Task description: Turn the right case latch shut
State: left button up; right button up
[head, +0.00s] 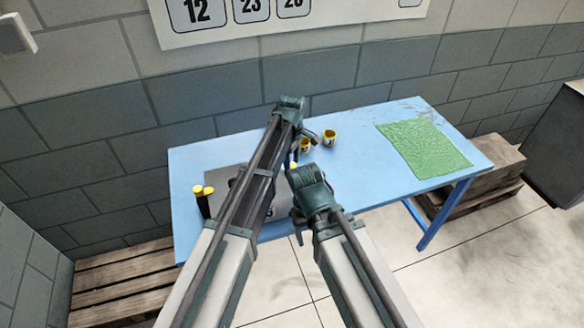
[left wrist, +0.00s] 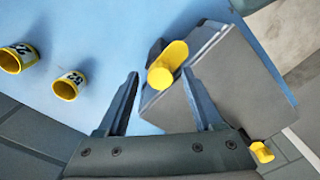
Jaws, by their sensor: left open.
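The grey case (head: 222,176) lies on the left part of the blue table, partly hidden by my left arm. In the left wrist view its grey side (left wrist: 243,75) fills the right. A yellow latch handle (left wrist: 168,65) lies slantwise at the case's near edge, between the open fingertips of my left gripper (left wrist: 160,74); I cannot tell if they touch it. A second yellow knob (left wrist: 261,152) shows at the lower right. In the head view my left gripper (head: 304,139) is beside the case's right end. My right gripper (head: 298,217) is low, its fingers unclear.
Two yellow-rimmed cups, one (head: 330,137) behind the other (head: 305,145), stand right of the case. A green mat (head: 423,147) lies at the table's right. The blue table (head: 362,178) is clear between. Wooden pallets (head: 120,284) and a block wall surround it.

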pick_arm(q)
grip_shut()
dwell(0.3)
jog(key=shift+m, duration=0.3)
jog(key=m, duration=0.3)
jog(key=shift+m, duration=0.4)
jog(key=m, duration=0.4)
jog(key=shift+m, duration=0.3)
jog(key=m, duration=0.4)
jog(key=shift+m, duration=2.4)
